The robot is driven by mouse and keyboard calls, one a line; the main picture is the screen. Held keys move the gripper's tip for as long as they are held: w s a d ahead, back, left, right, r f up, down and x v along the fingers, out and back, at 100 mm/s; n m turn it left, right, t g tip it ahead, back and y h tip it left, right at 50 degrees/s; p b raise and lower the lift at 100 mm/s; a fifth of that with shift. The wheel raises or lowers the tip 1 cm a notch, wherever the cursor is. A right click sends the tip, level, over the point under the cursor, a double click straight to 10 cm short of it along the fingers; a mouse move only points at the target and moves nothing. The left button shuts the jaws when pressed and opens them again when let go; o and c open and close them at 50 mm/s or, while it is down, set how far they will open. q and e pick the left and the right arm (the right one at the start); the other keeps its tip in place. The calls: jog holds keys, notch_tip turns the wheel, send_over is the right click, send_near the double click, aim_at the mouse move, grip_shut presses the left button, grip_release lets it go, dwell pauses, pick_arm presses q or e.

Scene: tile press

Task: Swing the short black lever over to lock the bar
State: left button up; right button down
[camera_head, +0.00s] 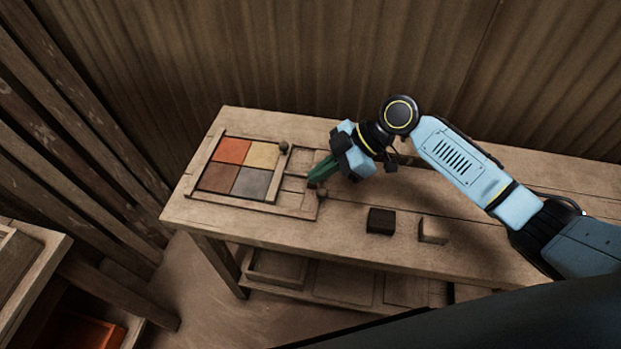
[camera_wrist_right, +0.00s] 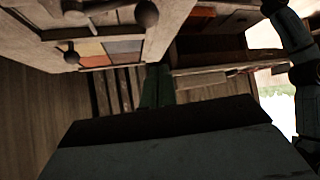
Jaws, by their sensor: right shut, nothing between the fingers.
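The wooden tile frame (camera_head: 242,202) lies on the bench and holds orange, yellow, brown and grey tiles (camera_head: 252,182). A wooden bar (camera_head: 279,174) runs along the tiles' right side. A dark round knob (camera_head: 283,147) sits near its far end, and another knob (camera_head: 321,193) is at the frame's right side. My right gripper (camera_head: 316,176) is shut and empty, its green fingers over the frame's right part beside that knob. The fingers also show in the wrist view (camera_wrist_right: 158,78), below a round knob (camera_wrist_right: 147,14). I cannot clearly make out the short black lever. My left gripper is out of view.
A dark block (camera_head: 380,220) and a light-topped block (camera_head: 433,230) stand on the bench (camera_head: 345,235) right of the frame. A lower shelf (camera_head: 340,283) holds trays. A corrugated wall (camera_head: 300,60) stands behind. The bench's front strip is mostly clear.

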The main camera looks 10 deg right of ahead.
jog(key=v, duration=0.5)
jog(key=shift+w+d+r, duration=0.1)
jog(key=shift+d+r, duration=0.1)
jog(key=shift+d, duration=0.15)
